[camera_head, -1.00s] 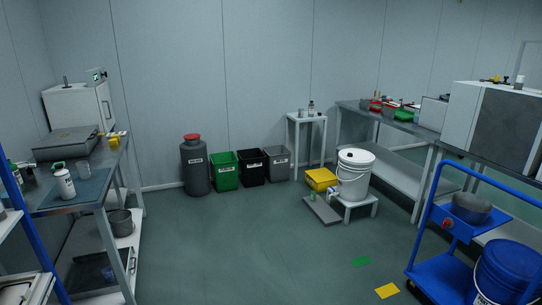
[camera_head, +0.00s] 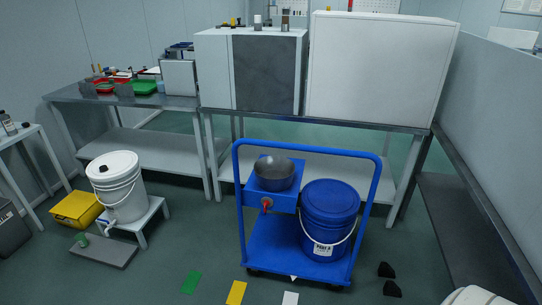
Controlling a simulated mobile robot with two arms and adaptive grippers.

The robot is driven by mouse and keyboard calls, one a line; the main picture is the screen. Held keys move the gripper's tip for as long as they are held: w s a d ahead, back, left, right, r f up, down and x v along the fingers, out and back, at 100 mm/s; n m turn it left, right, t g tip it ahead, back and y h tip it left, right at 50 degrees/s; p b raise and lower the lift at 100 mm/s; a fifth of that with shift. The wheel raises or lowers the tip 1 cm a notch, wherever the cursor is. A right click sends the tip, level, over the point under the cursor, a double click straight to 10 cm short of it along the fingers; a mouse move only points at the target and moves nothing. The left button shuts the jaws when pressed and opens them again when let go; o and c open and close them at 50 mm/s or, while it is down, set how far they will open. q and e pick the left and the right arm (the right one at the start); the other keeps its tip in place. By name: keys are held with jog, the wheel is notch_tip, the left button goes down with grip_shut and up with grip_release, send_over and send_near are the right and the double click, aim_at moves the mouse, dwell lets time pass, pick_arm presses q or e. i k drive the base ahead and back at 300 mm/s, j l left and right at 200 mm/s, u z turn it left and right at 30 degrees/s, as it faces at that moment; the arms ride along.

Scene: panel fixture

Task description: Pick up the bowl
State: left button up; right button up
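A grey metal bowl (camera_head: 274,172) sits on top of a blue box (camera_head: 270,199) on the blue cart (camera_head: 262,250), to the left of a blue lidded bucket. It looks upright.
The blue bucket (camera_head: 329,215) stands on the cart's deck beside the box. The cart's tall handle frame (camera_head: 310,150) rises around the bowl. A workbench (camera_head: 318,119) with white cabinets stands behind. A white bucket (camera_head: 116,186) stands on a low stool at left.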

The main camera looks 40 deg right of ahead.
aim_at(273, 174)
jog(key=i+j+z, duration=0.1)
jog(key=i+z, duration=0.35)
jog(key=i+j+z, duration=0.25)
jog(key=i+z, duration=0.2)
jog(key=i+j+z, duration=0.9)
jog(key=k+j, duration=0.05)
jog(key=j, duration=0.05)
